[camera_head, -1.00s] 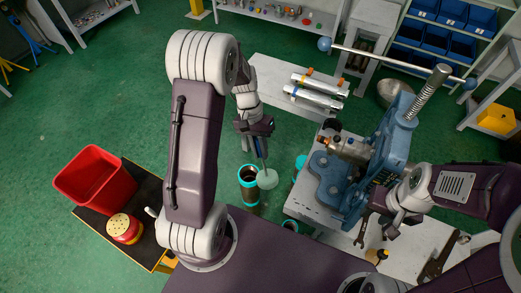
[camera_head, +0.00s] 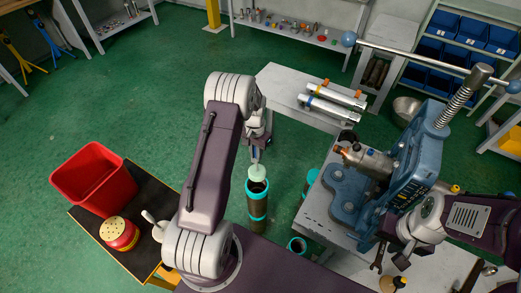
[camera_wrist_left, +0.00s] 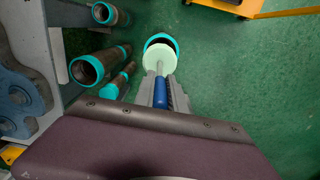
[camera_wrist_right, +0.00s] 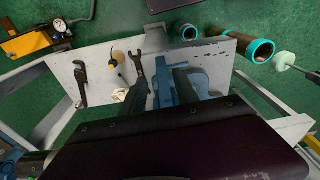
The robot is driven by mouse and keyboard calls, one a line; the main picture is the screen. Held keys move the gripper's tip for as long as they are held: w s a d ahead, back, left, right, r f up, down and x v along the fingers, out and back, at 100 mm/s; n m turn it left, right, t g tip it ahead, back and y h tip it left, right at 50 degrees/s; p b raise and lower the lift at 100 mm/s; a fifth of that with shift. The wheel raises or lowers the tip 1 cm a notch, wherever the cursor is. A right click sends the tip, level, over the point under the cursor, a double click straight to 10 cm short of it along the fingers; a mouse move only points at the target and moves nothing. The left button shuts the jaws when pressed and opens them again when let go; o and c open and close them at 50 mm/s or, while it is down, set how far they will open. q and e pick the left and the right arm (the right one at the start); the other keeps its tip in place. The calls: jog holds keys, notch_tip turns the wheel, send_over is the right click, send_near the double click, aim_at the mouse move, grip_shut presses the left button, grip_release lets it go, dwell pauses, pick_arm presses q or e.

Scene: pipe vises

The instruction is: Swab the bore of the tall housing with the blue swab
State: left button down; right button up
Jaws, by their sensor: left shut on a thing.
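The blue swab (camera_wrist_left: 161,90) has a blue handle, a thin rod and a pale green round head (camera_head: 257,172). My left gripper (camera_head: 256,150) is shut on its handle, with the head pointing down. A dark, teal-banded tube (camera_head: 257,205), seemingly the tall housing, stands on the floor below. The swab head overlaps the far side of its mouth in the head view. In the left wrist view the head covers much of the teal rim (camera_wrist_left: 161,38); I cannot tell whether it touches or has entered. My right gripper (camera_wrist_right: 162,92) is open over the bench.
Other teal-rimmed tubes (camera_head: 297,245) (camera_head: 308,185) stand close to the right. A blue vise (camera_head: 400,150) holds a metal fitting on the grey bench (camera_head: 318,207). A red bin (camera_head: 95,178) and a red can (camera_head: 119,233) sit on a cart at left. Green floor is open between.

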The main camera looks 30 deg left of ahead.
pick_arm(q)
jog(key=shift+s+d+f, duration=0.1)
jog(key=shift+s, duration=0.05)
jog(key=b, duration=0.5)
send_over(256, 171)
notch_tip(256, 171, down, 6)
jog(key=shift+f, duration=0.65)
jog(key=shift+r, duration=0.1)
jog(key=shift+f, duration=0.3)
dwell(0.6)
jog(key=shift+f, duration=0.35)
